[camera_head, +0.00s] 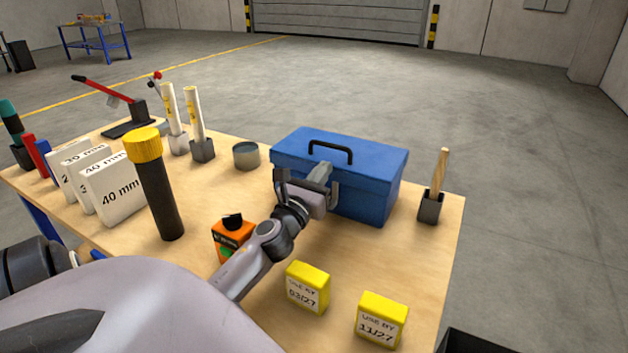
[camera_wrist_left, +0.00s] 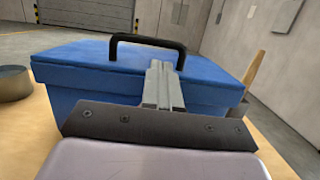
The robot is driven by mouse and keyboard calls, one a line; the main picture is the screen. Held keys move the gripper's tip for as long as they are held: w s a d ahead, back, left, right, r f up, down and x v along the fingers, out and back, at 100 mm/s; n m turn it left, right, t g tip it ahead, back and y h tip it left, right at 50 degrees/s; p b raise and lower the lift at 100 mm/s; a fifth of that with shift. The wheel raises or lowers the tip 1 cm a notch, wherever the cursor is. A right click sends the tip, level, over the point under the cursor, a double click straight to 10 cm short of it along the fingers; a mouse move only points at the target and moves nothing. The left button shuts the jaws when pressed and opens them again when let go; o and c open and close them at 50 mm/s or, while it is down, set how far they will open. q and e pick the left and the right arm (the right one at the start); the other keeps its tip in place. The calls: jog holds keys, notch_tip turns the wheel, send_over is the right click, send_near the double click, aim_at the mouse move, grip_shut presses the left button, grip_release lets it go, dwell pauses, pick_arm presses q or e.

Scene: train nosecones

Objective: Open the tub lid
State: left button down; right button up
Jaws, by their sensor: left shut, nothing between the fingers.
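A blue tub (camera_head: 365,199) with a blue lid (camera_head: 372,160) stands near the back right of the wooden table. The lid lies flat on the tub, and a black handle (camera_head: 330,148) arches over its top. My left gripper (camera_head: 322,172) is at the tub's front, its fingers together and pointing at the lid's front edge. In the left wrist view the shut fingers (camera_wrist_left: 160,82) overlap the lid's front rim just below the handle (camera_wrist_left: 148,44). I cannot tell whether they touch the lid. My right gripper is not in view.
Two yellow boxes (camera_head: 307,287) stand at the front right. An orange box (camera_head: 232,236) and a yellow-capped black cylinder (camera_head: 158,190) stand left of my forearm. A grey can (camera_head: 246,155) is left of the tub, and a wood-handled tool in a dark holder (camera_head: 431,207) is right of it.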

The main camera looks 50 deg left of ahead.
aim_at(337, 162)
pick_arm(q)
jog(key=shift+x, duration=1.9)
